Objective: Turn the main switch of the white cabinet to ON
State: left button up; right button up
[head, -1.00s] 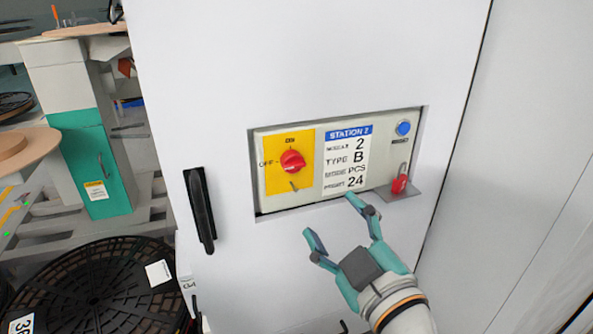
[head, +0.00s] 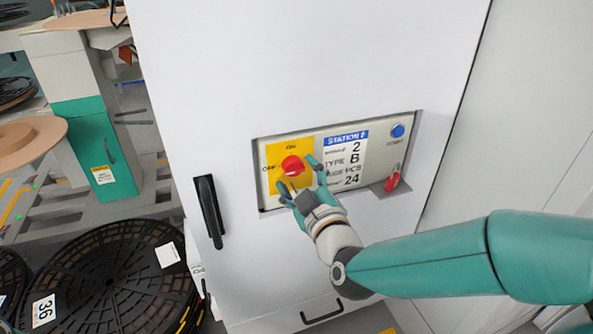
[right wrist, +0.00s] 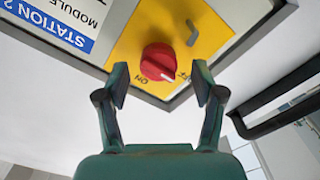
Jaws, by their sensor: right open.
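The white cabinet (head: 300,60) has a recessed control panel. On its yellow plate (right wrist: 212,35) is the main switch, a red round knob (head: 292,166), also in the right wrist view (right wrist: 158,62). The knob's white mark points toward the OFF label; ON is printed at the top of the plate in the head view. My right gripper (head: 299,177) is open at the knob, and in the right wrist view its fingers (right wrist: 160,84) stand either side of and just short of it. I cannot tell whether they touch it. My left gripper is not in view.
A Station 2 label (head: 346,160), a blue button (head: 398,131) and a red padlock (head: 393,178) on a small ledge lie to the right. A black door handle (head: 209,210) is left of the panel. Black reels (head: 110,275) stand on the floor at left.

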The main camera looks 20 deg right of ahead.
jog(key=shift+w, duration=0.5)
jog(key=c, duration=1.1)
jog(key=shift+a, duration=0.1)
jog(key=shift+c, duration=0.2)
jog(key=shift+f+m+b, duration=0.2)
jog(key=shift+m+b, duration=1.4)
jog(key=shift+b, duration=0.15)
jog(key=m+b, duration=0.3)
jog(key=m, duration=0.1)
jog(key=shift+m, duration=0.3)
jog(key=m+b, duration=0.4)
jog(key=m, duration=0.1)
jog(key=m+b, duration=0.2)
jog(key=m, duration=0.3)
jog(key=shift+r, duration=0.1)
